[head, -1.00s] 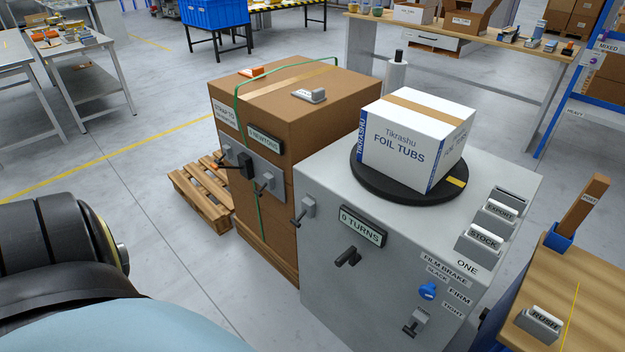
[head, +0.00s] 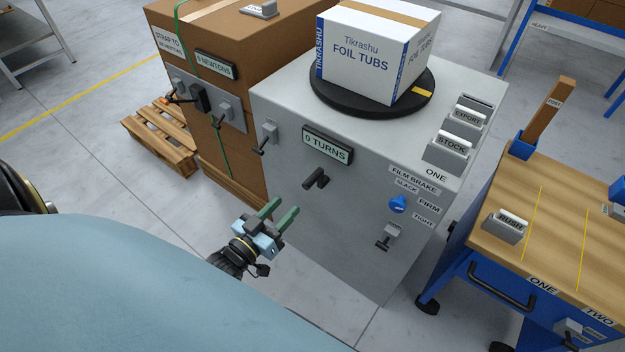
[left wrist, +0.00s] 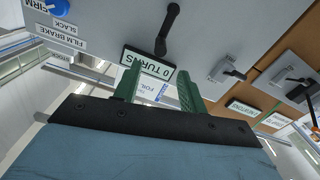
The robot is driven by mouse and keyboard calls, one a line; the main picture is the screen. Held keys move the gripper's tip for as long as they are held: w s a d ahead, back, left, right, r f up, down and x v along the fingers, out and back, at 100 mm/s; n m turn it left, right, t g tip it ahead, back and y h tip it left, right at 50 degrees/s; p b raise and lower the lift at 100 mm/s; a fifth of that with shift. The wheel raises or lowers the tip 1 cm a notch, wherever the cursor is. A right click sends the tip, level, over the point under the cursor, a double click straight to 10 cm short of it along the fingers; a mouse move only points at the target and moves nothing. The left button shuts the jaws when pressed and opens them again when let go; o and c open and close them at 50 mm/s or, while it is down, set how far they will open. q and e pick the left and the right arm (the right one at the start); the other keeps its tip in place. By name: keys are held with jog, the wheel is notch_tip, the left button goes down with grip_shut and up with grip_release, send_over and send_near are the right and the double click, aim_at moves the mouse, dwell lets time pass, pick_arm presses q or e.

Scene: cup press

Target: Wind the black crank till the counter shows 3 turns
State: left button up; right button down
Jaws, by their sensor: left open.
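The black crank (head: 315,179) sticks out of the front of the grey machine (head: 345,235), below the counter (head: 327,146), which reads 0 TURNS. My left gripper (head: 284,212) is open and empty, its green fingers apart, in front of the machine, below and to the left of the crank. It does not touch the crank. In the left wrist view the crank (left wrist: 166,36) hangs at the top, beyond the fingertips, and the counter (left wrist: 147,65) shows by the fingers. My right gripper is not in view.
A FOIL TUBS box (head: 372,50) stands on the black turntable (head: 330,98) on the machine. A blue brake knob (head: 398,204) and a small lever (head: 387,239) are right of the crank. A strapped brown carton (head: 235,100) is at left, a wood-topped cart (head: 545,210) at right.

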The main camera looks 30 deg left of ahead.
aim_at(320, 172)
pick_arm(q)
jog(key=w, duration=0.3)
jog(key=w+b, duration=0.1)
jog(key=w, duration=0.3)
jog(key=w+d+b, duration=0.1)
jog(key=w, duration=0.3)
jog(key=shift+f, duration=0.15)
jog(key=shift+w+b, duration=0.35)
jog(key=shift+w, duration=0.2)
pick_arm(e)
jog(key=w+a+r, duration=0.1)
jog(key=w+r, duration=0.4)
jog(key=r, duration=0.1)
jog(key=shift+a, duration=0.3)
pick_arm(q)
jog(key=shift+c, duration=0.3)
grip_shut()
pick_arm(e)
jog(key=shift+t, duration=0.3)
